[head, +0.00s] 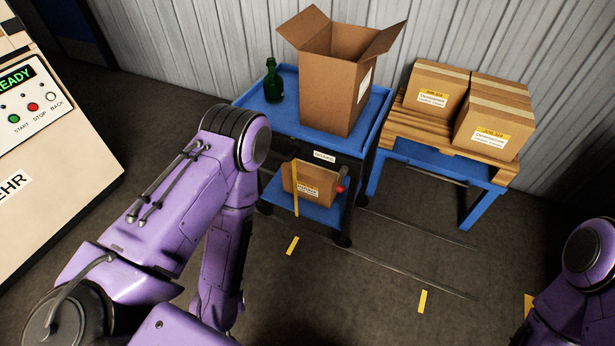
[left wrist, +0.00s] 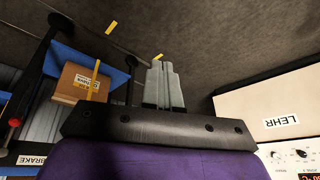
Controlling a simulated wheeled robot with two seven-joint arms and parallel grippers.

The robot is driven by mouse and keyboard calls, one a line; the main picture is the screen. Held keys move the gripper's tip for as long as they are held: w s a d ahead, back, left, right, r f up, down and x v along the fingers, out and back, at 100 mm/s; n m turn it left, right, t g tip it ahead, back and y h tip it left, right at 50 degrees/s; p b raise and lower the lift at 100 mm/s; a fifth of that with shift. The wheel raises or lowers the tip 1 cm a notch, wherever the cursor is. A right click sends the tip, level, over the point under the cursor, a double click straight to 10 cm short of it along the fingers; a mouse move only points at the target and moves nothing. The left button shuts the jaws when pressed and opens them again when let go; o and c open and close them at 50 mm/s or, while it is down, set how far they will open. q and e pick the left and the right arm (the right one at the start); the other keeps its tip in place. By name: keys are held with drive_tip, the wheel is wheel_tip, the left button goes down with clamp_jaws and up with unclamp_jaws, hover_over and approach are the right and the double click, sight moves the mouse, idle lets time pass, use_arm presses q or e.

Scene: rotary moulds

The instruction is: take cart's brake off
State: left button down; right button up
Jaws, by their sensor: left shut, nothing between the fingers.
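The blue cart (head: 376,106) stands against the corrugated wall. On its front is a label plate (head: 324,156), which reads BRAKE in the left wrist view (left wrist: 32,160). Below the plate a short lever ends in a red knob (head: 340,189); the red knob also shows at the left edge of the left wrist view (left wrist: 14,122). My left gripper (left wrist: 160,62) is shut and empty, off to the side of the cart and apart from the knob. In the head view it is hidden by my left arm. My right gripper is out of view.
An open cardboard box (head: 330,95) and a green bottle (head: 273,82) stand on the cart top; a small carton (head: 312,188) is on its lower shelf. A blue stand (head: 470,220) with two cartons is at right. The LEHR machine (head: 60,150) is at left.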

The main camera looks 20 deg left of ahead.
use_arm(q)
drive_tip(key=w+f+n+t+h+b, duration=0.1)
drive_tip(key=w+f+t+b, duration=0.2)
drive_tip(key=w, duration=0.4)
drive_tip(key=w+a+f+n+t+h+b, duration=0.1)
drive_tip(key=w+f+t+b, duration=0.1)
drive_tip(key=w+f+b, duration=0.35)
drive_tip(key=w+f+n+t+b, duration=0.1)
drive_tip(key=w+f+t+b, duration=0.15)
drive_tip(key=w, duration=0.65)
drive_tip(key=w+a+r+m+h+b, duration=0.1)
drive_tip(key=w+r+h+b, duration=0.2)
drive_tip(key=w+h+b, duration=0.4)
drive_tip(key=w+a+r+m+h+b, duration=0.1)
drive_tip(key=w+r+h+b, duration=0.2)
drive_tip(key=w+h+b, duration=0.5)
drive_tip(key=w+h, duration=0.3)
drive_tip(key=w, duration=0.2)
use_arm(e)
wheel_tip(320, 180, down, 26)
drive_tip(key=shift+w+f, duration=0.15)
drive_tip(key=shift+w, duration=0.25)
use_arm(q)
drive_tip(key=shift+d+r, duration=0.1)
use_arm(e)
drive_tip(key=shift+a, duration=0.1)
